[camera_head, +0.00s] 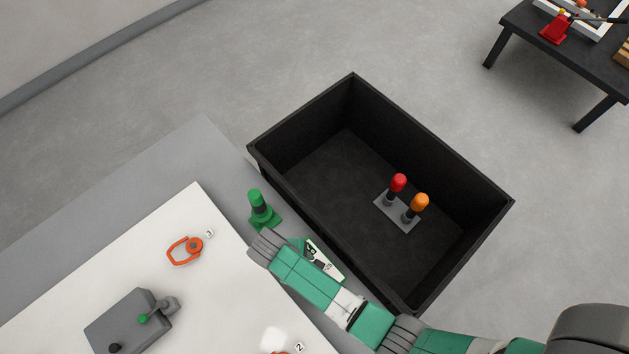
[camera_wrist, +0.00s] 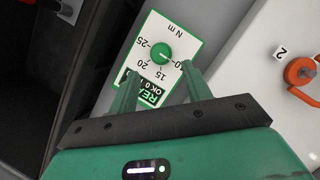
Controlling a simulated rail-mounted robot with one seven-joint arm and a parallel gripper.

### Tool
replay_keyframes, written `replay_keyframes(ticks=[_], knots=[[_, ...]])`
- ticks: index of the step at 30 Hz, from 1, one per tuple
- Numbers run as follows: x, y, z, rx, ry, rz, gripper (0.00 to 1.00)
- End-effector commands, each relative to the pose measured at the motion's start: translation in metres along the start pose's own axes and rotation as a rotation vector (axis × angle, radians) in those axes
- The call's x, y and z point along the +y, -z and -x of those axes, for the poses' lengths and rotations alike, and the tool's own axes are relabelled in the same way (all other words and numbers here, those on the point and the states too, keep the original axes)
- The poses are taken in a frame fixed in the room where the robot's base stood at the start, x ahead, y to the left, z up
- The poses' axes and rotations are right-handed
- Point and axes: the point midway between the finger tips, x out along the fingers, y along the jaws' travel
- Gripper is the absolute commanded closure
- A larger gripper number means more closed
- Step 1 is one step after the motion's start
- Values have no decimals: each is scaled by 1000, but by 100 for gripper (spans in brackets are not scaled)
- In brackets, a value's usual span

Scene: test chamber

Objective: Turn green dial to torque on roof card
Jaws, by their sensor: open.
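The green dial (camera_wrist: 161,52) is a small round knob on a white panel (camera_wrist: 183,27) edged in green. The panel is marked "N m" with numbers including 15, 20 and 25, seen upside down, and has a dark display strip. My gripper (camera_wrist: 161,73) is open, its two green fingers either side of the panel's near part, the dial just beyond the fingertips and apart from them. In the head view the panel (camera_head: 326,263) shows beside my arm, partly covered; the dial is hidden there. I cannot make out a roof card or the dial's exact setting.
A black open bin (camera_head: 330,165) holds a grey plate with red and orange knobs (camera_head: 408,198). A green stand (camera_head: 261,211) is left of my arm. On the white tabletop are an orange shackle (camera_head: 184,250) and a grey switch box (camera_head: 125,325). A black table (camera_head: 575,45) stands far right.

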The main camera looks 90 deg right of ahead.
Motion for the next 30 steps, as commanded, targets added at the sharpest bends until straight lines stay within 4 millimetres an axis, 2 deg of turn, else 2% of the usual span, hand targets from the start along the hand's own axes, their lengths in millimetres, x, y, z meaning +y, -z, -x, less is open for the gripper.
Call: replay_keyframes(ticks=[6, 12, 16, 23, 30], knots=[[0, 2, -41, -1, 1, -1, 51], [0, 2, -70, 3, -1, -1, 51], [0, 2, -76, 4, -2, 0, 51], [0, 2, -76, 5, -3, -1, 51], [0, 2, -75, 5, -3, -1, 96]])
